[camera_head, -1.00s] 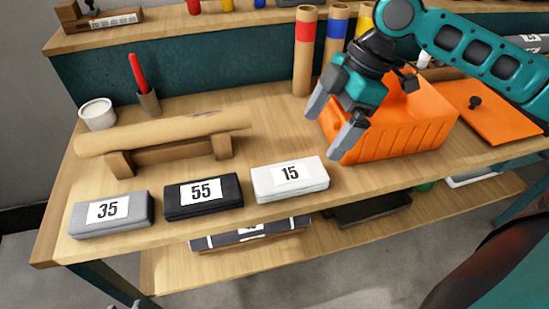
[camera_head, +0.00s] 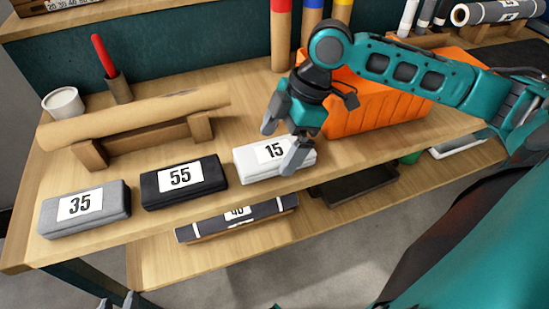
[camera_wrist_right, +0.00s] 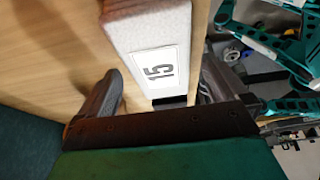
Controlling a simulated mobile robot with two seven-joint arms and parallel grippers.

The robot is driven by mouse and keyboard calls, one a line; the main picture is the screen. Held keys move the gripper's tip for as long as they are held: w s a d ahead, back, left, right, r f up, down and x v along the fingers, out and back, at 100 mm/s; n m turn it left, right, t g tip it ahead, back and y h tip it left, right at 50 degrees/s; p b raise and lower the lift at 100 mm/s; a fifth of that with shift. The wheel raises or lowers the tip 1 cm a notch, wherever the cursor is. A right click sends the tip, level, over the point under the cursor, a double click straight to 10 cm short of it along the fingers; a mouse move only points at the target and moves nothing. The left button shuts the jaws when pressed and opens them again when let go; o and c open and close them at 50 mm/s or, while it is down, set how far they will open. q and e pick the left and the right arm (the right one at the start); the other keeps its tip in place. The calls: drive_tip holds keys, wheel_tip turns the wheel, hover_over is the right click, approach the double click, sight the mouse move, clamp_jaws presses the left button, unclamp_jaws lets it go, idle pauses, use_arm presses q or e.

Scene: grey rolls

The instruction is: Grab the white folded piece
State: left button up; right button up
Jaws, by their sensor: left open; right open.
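The white folded piece (camera_head: 250,163) with a "15" label lies near the front edge of the wooden table. It also shows in the right wrist view (camera_wrist_right: 150,28), with the label facing the camera. My right gripper (camera_head: 282,143) is open over it in the head view, and one finger hides part of its front. In the right wrist view the right gripper (camera_wrist_right: 158,92) has one finger on each side of the white piece; I cannot tell whether they touch it. My left gripper (camera_head: 118,301) shows only its fingertips at the bottom edge, apart and empty.
A black folded piece (camera_head: 184,182) marked 55 and a grey one (camera_head: 85,209) marked 35 lie to the left. A brown roll (camera_head: 130,116) rests on a wooden stand behind. An orange crate (camera_head: 375,108) stands right behind my right gripper.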

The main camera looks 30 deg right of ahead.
drive_tip(key=shift+a+f, duration=0.25)
drive_tip(key=shift+f, duration=0.35)
drive_tip(key=c, duration=1.1)
